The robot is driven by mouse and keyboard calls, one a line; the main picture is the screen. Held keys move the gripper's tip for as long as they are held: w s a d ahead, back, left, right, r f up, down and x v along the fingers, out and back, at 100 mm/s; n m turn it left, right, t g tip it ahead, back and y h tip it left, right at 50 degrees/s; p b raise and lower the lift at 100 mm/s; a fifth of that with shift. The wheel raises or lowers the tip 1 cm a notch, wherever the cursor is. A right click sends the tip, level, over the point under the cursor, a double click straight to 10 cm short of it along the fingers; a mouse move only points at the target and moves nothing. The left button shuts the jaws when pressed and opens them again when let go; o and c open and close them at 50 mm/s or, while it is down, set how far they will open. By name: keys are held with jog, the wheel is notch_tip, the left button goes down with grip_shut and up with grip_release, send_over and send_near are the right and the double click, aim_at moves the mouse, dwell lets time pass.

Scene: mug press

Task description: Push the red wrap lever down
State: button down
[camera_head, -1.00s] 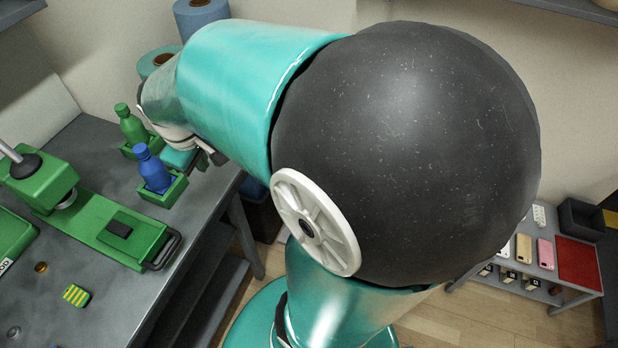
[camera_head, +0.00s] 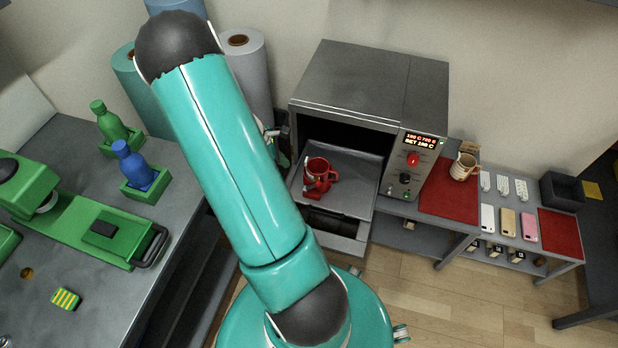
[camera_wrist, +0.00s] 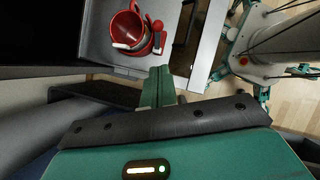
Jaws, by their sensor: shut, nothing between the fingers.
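A red mug (camera_head: 320,170) sits in a red wrap on the pulled-out tray (camera_head: 352,165) of the grey oven. It also shows at the top of the wrist view (camera_wrist: 124,28). The red wrap lever (camera_wrist: 158,26), with a round knob, stands beside the mug there; in the head view I cannot clearly separate it from the wrap. My gripper (camera_wrist: 160,72) is shut and empty, its teal fingers pointing toward the mug and lever, apart from both in the picture. In the head view my arm hides most of the gripper.
Paper rolls (camera_head: 243,70) stand behind my arm. A green press (camera_head: 95,230) and bottles (camera_head: 132,165) are at left.

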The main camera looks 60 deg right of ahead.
send_near(315, 183)
notch_tip(315, 183, down, 3)
jog(key=s+d+f, duration=0.2)
jog(key=f, duration=0.1)
jog(key=shift+s, duration=0.1)
dwell(0.5)
dwell(0.6)
jog(key=shift+s, duration=0.25)
